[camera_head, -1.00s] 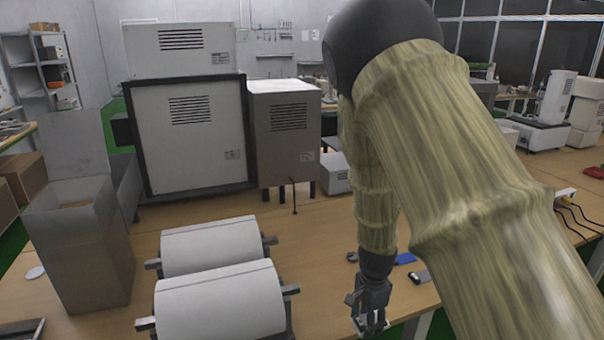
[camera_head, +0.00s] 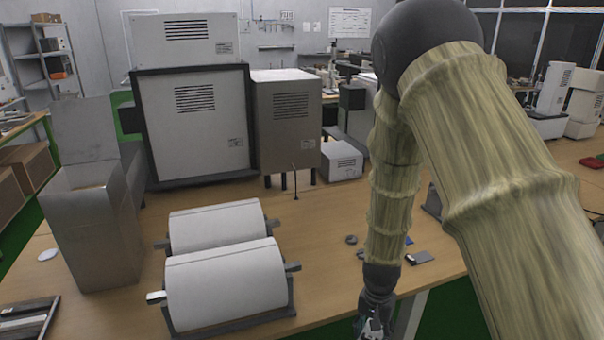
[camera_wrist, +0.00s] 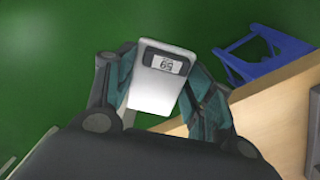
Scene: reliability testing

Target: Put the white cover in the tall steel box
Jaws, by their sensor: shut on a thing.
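My gripper (camera_head: 374,326) hangs low at the bottom of the head view, by the front edge of the table. In the wrist view its two fingers are shut on a flat white piece (camera_wrist: 152,98) with a small dark-digit panel, which I take as the white cover. Green floor lies below it. The tall steel box (camera_head: 97,240) stands on the table at the left of the head view, with its top open and a flap raised behind. My gripper is well to the right of the box. The box's inside is mostly hidden.
Two white rollers (camera_head: 226,283) on dark stands lie between box and gripper. A large grey cabinet (camera_head: 196,135) and a smaller one (camera_head: 287,130) stand behind. A white disc (camera_head: 47,255) lies left of the box. A blue stool (camera_wrist: 258,55) is near the table edge (camera_wrist: 270,115).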

